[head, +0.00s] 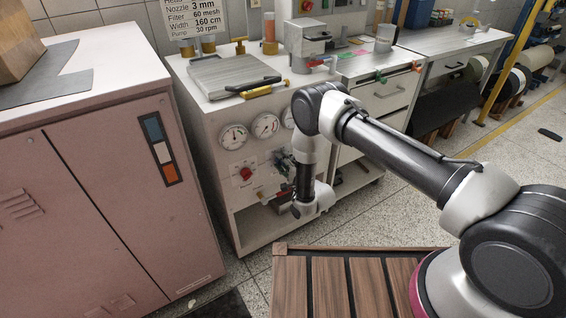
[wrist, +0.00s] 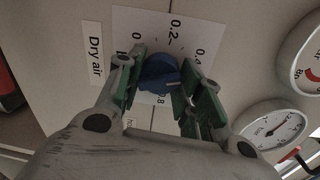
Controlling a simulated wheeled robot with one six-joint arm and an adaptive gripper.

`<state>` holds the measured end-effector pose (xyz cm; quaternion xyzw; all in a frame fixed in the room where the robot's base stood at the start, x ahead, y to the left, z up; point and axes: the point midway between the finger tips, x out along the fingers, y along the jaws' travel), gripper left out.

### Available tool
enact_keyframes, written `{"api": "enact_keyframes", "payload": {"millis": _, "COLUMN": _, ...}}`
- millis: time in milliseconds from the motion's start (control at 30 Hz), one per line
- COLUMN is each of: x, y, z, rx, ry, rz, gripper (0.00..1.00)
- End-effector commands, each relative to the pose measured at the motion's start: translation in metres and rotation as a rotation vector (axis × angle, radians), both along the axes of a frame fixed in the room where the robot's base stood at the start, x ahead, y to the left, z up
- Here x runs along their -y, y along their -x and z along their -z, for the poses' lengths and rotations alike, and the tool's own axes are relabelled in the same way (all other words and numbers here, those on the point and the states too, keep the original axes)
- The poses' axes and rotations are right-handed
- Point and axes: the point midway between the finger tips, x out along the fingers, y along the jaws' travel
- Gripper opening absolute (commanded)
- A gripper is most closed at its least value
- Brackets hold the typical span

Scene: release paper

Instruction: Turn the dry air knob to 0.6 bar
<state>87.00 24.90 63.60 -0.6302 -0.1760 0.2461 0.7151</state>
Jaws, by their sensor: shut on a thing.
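The dry air knob (wrist: 158,72) is blue and round, on a white scale plate (wrist: 190,22) in the wrist view. The plate shows 0, 0.2, 0.4 and 0.8; the 0.6 mark is not visible, and my right finger covers that side. I cannot tell where the knob points. A "Dry air" label (wrist: 95,54) is beside the plate. My gripper (wrist: 157,84) is shut on the knob, one green-padded finger on either side. In the head view my gripper (head: 276,192) is at the cabinet front, and the knob cannot be made out there.
Pressure gauges (wrist: 271,130) are on the same panel, and several show in the head view (head: 233,136). A red switch (head: 246,173) is left of my gripper. A pink cabinet (head: 95,190) stands at left. Open shelf space lies below the panel.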

Motion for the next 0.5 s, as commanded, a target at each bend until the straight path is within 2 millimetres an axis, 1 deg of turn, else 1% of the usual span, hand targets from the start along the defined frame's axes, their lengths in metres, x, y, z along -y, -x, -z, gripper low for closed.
{"api": "enact_keyframes", "payload": {"millis": 500, "x": 0.0014, "y": 0.0001, "z": 0.0032, "rx": -0.268, "ry": -0.391, "rz": 0.002, "gripper": 0.12}}
